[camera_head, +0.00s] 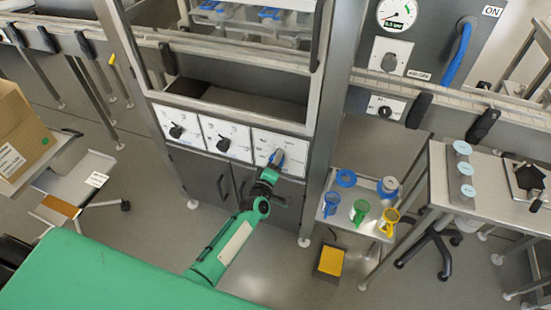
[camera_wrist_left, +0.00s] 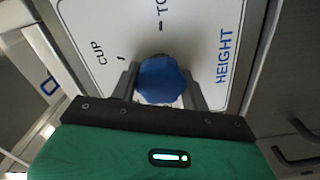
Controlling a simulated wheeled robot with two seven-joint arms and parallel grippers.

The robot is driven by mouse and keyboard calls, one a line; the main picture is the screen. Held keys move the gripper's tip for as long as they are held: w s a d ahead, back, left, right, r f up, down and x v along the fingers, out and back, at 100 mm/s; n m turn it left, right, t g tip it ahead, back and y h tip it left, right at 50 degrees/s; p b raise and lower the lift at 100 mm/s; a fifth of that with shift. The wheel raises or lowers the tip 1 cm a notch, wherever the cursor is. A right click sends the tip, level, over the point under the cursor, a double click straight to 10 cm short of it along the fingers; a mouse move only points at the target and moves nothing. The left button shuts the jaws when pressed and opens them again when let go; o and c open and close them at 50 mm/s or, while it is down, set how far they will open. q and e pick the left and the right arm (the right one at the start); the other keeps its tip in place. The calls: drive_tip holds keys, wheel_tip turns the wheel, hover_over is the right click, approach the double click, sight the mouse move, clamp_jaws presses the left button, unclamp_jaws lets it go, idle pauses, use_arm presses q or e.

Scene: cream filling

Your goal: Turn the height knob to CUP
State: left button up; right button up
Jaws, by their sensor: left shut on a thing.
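The height knob (camera_wrist_left: 160,80) is blue and sits on a white plate (camera_wrist_left: 205,25) marked HEIGHT, with a CUP label and another label starting "TO". In the left wrist view my left gripper (camera_wrist_left: 162,92) has its two fingers on either side of the knob, shut on it. In the head view the left gripper (camera_head: 272,172) reaches up to the rightmost of three white knob panels (camera_head: 275,146) on the machine front. The knob's pointer is hidden, so its exact setting cannot be read. My right gripper is not in view.
Two more panels with black knobs (camera_head: 176,131) (camera_head: 223,144) are left of it. A steel frame post (camera_head: 318,170) rises close beside the arm.

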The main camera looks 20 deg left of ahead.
use_arm(q)
drive_tip(key=m+p, duration=0.1)
drive_tip(key=m, duration=0.4)
drive_tip(key=shift+d+m+p, duration=0.1)
drive_tip(key=shift+m+p, duration=0.2)
drive_tip(key=shift+p, duration=0.1)
drive_tip(key=shift+m, duration=0.6)
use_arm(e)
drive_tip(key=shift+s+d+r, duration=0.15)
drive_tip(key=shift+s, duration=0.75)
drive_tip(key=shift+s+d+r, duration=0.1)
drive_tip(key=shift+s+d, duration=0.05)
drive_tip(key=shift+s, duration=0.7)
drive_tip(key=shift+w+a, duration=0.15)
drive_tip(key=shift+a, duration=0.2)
use_arm(q)
drive_tip(key=o, duration=1)
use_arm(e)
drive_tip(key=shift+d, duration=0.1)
use_arm(q)
drive_tip(key=s, duration=1.4)
drive_tip(key=shift+a, duration=0.2)
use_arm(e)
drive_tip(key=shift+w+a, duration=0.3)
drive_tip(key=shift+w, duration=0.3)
